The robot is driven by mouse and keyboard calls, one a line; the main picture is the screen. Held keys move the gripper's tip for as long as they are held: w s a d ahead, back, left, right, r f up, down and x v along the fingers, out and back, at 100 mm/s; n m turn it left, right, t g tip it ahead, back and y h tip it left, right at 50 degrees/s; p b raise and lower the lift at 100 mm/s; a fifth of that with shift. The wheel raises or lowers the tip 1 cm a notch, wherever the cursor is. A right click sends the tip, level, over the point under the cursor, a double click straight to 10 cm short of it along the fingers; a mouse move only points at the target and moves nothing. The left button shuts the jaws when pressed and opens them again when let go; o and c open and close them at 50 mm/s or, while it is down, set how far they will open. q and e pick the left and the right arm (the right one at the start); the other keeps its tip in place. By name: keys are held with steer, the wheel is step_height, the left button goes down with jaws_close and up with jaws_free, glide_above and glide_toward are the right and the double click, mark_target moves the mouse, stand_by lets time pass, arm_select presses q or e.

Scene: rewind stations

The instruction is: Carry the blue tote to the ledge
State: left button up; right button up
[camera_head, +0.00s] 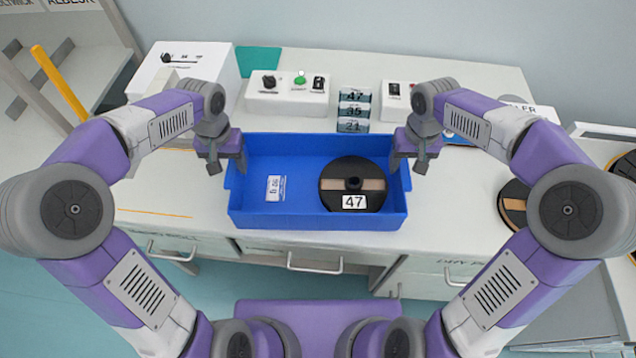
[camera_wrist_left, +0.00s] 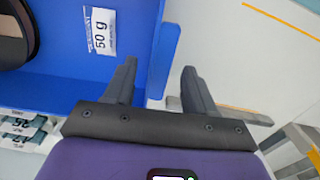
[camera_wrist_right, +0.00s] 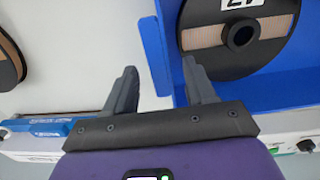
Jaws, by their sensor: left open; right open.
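The blue tote (camera_head: 318,221) stands on the pale worktop in the head view. It holds a black reel (camera_head: 350,172) labelled 47 and a white 50 g label or packet (camera_head: 276,188). My left gripper (camera_head: 222,168) is open at the tote's left end; in the left wrist view the tote's end wall (camera_wrist_left: 164,60) shows between its fingertips (camera_wrist_left: 162,75). My right gripper (camera_head: 412,165) is open at the right end; in the right wrist view the other end wall (camera_wrist_right: 156,45) shows between its fingertips (camera_wrist_right: 160,75). I cannot tell which surface is the ledge.
Behind the tote stand a white control box (camera_head: 288,92) with a green button and several numbered blocks (camera_head: 353,110). A white machine (camera_head: 185,68) stands at back left. Another reel (camera_head: 515,203) lies to the right. Drawers with handles (camera_head: 315,266) are below the worktop's front edge.

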mark_target(231, 169)
arm_select(q)
steer(key=shift+f, duration=1.5)
arm_select(e)
steer(key=shift+f, duration=1.55)
arm_select(q)
jaws_close()
arm_select(e)
jaws_close()
steer(key=shift+r, duration=0.1)
